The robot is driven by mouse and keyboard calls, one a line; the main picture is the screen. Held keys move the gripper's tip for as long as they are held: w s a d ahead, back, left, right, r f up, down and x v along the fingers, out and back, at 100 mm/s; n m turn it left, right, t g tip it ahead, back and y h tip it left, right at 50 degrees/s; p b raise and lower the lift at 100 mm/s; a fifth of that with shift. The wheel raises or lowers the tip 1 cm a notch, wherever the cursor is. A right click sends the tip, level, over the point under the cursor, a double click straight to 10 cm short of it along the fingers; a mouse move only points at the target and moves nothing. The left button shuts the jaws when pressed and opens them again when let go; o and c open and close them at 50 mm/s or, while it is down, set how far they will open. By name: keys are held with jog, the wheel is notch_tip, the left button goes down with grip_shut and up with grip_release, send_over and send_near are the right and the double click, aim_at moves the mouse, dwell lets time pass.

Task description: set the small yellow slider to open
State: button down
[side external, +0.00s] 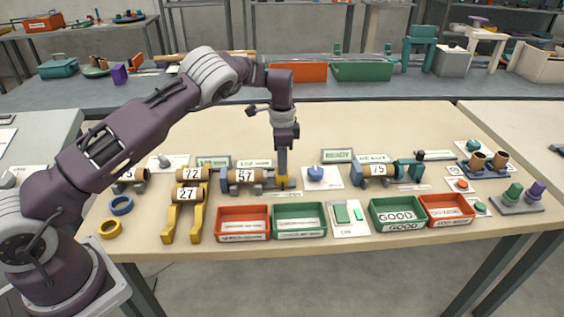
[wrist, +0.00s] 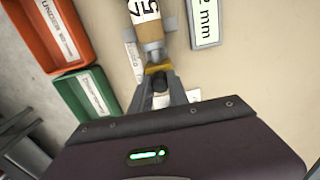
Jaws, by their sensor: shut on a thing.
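The small yellow slider (side external: 282,182) sits at the right end of a grey and tan winder fixture (side external: 238,188) with a label that looks like 47, in the middle of the table. My gripper (side external: 282,174) points straight down there, its fingers shut on the slider. In the wrist view the yellow slider (wrist: 158,68) shows between and just beyond the fingertips of my gripper (wrist: 160,77), below the tan roller with its number label. The fingers and the gripper body hide part of the slider, and I cannot read its setting.
A red tray (side external: 243,236) and a green tray (side external: 299,234) stand in front of the fixture. A blue knob on a white plate (side external: 322,183) is close on the right. Another labelled fixture (side external: 373,181) stands further right. The tabletop behind is mostly clear.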

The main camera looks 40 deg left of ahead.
dwell(0.8)
jog(key=shift+w+d+r, duration=0.1)
jog(key=shift+w+d, duration=0.75)
jog(key=c, duration=1.3)
grip_release()
jog(key=shift+o, duration=0.2)
